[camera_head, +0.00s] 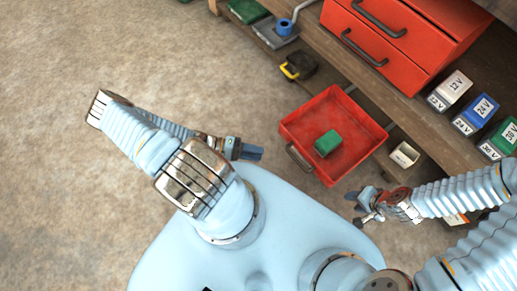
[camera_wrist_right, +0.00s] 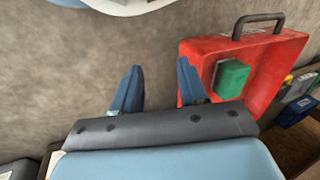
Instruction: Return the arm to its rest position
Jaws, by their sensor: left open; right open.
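My right gripper (camera_head: 364,206) is at the right of the head view, near the front corner of the red drawer tray. In the right wrist view its two blue fingers (camera_wrist_right: 157,92) are apart with nothing between them; bare floor shows beyond. My left gripper (camera_head: 248,150) is at the middle of the head view, left of the red tray, with its blue fingers empty. The open red tray (camera_head: 350,172) holds a green block (camera_head: 327,143). The red tray (camera_wrist_right: 268,50) and green block (camera_wrist_right: 231,79) also show in the right wrist view, beyond the right finger.
A wooden bench (camera_head: 408,92) runs along the upper right, bearing a red drawer cabinet (camera_head: 400,35) and several labelled battery boxes (camera_head: 482,107). A yellow and black item (camera_head: 298,66) lies beside the bench. Open concrete floor (camera_head: 60,200) lies to the left.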

